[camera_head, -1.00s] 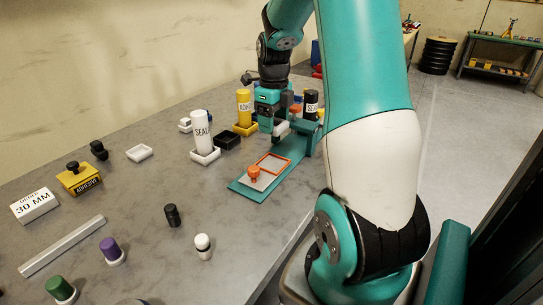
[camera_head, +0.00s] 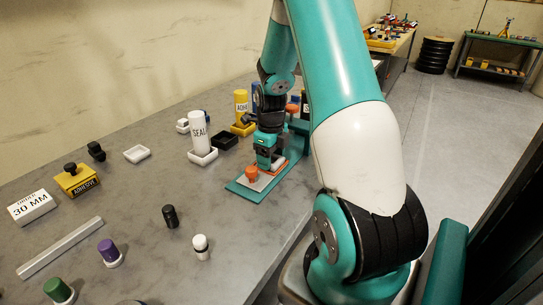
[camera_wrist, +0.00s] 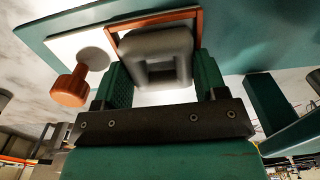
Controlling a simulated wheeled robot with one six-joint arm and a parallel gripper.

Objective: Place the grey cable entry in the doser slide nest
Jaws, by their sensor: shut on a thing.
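The grey cable entry (camera_wrist: 158,45), a rounded block with a square hole, is held between the fingers of my gripper (camera_wrist: 160,85) in the wrist view. It appears at the orange-edged frame (camera_wrist: 200,32) of the doser slide nest; I cannot tell whether it is seated. In the head view my gripper (camera_head: 267,163) is low over the teal doser base (camera_head: 243,191), and the cable entry is hidden behind it. An orange knob (camera_head: 251,173) stands on the slide plate in front of my gripper; it also shows in the wrist view (camera_wrist: 70,88).
A white SEAL bottle (camera_head: 198,132) in a white tray and a yellow bottle (camera_head: 241,103) stand left of and behind my gripper. A black tray (camera_head: 225,142) is close by.

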